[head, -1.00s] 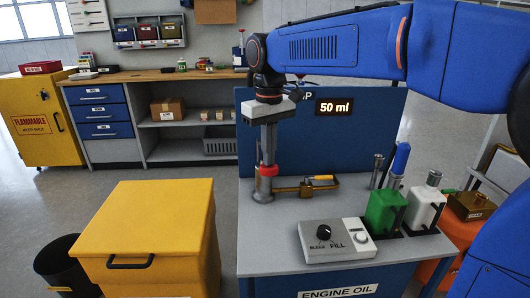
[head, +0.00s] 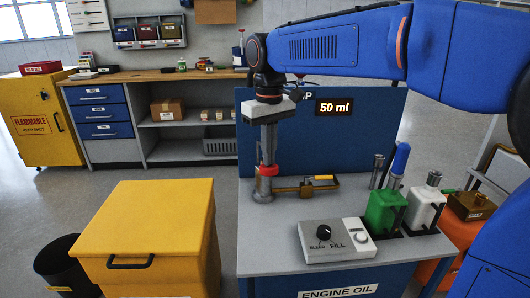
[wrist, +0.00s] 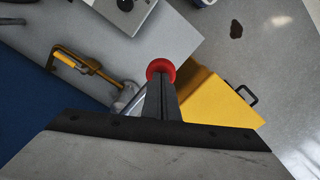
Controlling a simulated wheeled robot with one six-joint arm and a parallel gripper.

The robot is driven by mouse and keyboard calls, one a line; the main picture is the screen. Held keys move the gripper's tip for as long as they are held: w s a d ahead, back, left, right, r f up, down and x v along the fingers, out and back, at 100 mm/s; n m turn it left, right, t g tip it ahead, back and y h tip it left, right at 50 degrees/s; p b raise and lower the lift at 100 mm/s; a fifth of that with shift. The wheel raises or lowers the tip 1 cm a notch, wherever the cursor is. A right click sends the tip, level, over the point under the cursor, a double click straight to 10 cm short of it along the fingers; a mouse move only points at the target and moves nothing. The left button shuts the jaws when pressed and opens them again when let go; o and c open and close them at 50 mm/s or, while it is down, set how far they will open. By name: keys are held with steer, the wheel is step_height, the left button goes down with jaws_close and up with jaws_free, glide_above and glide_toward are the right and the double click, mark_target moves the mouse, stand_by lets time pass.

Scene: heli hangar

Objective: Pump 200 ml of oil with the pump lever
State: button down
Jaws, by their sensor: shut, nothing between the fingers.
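The oil pump (head: 263,188) stands at the back left of the grey bench top. A red knob (head: 267,170) shows over it and also in the wrist view (wrist: 160,68). My gripper (head: 268,163) is shut with nothing between its fingers. It points down, its fingertips at the red knob; I cannot tell whether they touch it. In the wrist view my fingers (wrist: 160,85) end right at the knob. The pump lever is largely hidden behind the fingers. The display (head: 334,107) on the blue back panel reads 50 ml.
A brass spout with a yellow grip (head: 321,179) lies right of the pump. A control box (head: 336,242) marked BLEED and FILL sits in front. Green (head: 385,211) and white (head: 425,207) containers stand at the right. A yellow bin (head: 150,235) stands left of the bench.

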steer(key=shift+f, duration=5.25)
steer(key=shift+r, duration=6.05)
steer(key=shift+f, duration=0.1)
steer(key=shift+f, duration=5.95)
steer(key=shift+r, duration=6.05)
steer(key=shift+f, duration=0.15)
